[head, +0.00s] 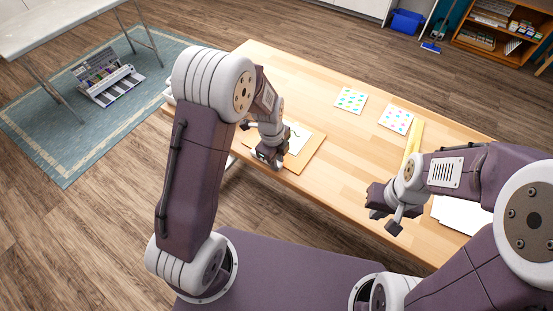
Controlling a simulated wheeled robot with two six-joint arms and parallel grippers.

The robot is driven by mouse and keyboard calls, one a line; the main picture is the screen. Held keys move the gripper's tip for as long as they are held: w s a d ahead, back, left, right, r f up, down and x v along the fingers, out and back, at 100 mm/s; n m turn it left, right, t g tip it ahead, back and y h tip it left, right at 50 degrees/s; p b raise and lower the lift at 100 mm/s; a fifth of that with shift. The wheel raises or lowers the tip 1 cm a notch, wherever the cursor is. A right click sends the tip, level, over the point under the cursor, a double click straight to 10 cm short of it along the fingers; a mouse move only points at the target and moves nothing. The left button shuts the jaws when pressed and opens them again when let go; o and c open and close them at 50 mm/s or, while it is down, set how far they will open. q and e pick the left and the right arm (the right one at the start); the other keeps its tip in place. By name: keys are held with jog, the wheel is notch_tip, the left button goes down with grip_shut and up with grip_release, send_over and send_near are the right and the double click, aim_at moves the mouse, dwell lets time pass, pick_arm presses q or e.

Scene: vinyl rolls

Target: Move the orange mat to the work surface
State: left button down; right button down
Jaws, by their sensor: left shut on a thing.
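The orange mat (309,160) lies on or just above the wooden table (340,182); which of the two I cannot tell. A white sheet with a dark mark (303,142) lies over part of the mat. My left gripper (268,162) is at the mat's front left edge, shut on it; its fingertips are partly hidden by the gripper body. My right gripper (384,219) is open and empty above the table's front edge, apart from the mat.
Two dotted sheets (350,99) (396,119) lie toward the back. A yellow strip (413,138) and white paper (457,214) are at the right, partly behind my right arm. The table's middle is clear.

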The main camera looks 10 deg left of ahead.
pick_arm(q)
jog(key=c, duration=1.2)
grip_release()
jog(key=shift+o, duration=0.2)
jog(key=o, duration=1.2)
jog(key=shift+c, duration=0.2)
jog(key=shift+r, duration=0.15)
notch_tip(320, 180, up, 9)
jog(key=p, duration=0.7)
jog(key=shift+s+a, duration=0.3)
